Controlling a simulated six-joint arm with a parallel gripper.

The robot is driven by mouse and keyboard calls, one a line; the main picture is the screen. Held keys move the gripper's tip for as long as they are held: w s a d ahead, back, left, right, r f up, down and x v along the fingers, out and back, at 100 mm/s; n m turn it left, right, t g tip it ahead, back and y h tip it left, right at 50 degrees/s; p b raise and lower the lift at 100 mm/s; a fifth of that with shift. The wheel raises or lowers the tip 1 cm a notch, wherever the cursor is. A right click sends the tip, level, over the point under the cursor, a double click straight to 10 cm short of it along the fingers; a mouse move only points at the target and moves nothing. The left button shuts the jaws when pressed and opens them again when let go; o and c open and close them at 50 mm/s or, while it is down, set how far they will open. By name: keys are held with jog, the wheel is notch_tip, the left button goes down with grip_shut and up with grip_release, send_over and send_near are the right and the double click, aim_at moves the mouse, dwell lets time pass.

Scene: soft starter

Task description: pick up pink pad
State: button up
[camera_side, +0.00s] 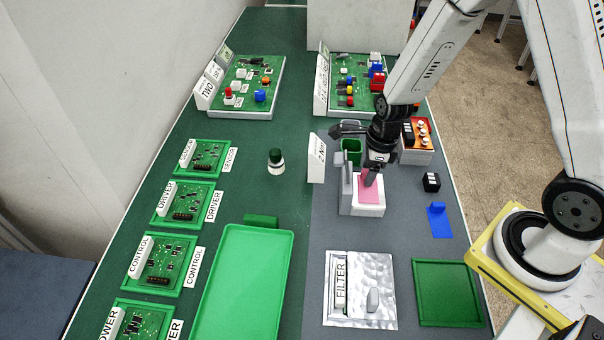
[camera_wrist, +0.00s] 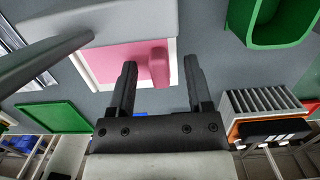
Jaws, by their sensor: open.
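The pink pad (camera_side: 369,195) lies on a white block-like holder (camera_side: 362,209) on the grey part of the table. My gripper (camera_side: 371,176) points down at the pad, its fingers overlapping the pad's far part in the side view. In the wrist view the pink pad (camera_wrist: 112,62) has a raised pink tab (camera_wrist: 159,66). The open fingers of my gripper (camera_wrist: 160,64) stand on either side of this tab, with gaps showing. Whether the fingers reach the tab's height is hard to tell. A grey part of the holder hides some of the pad.
A green bin (camera_side: 351,148) stands behind the holder, and a white sign (camera_side: 317,158) stands to its left. An orange-topped box (camera_side: 420,135) is at right rear. A black block (camera_side: 431,182) and blue piece (camera_side: 438,220) lie right. A silver FILTER plate (camera_side: 360,290) lies in front.

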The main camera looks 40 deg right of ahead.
dwell(0.4)
grip_shut()
jog(key=shift+r, duration=0.1)
notch_tip(320, 180, up, 10)
dwell(1.0)
dwell(0.4)
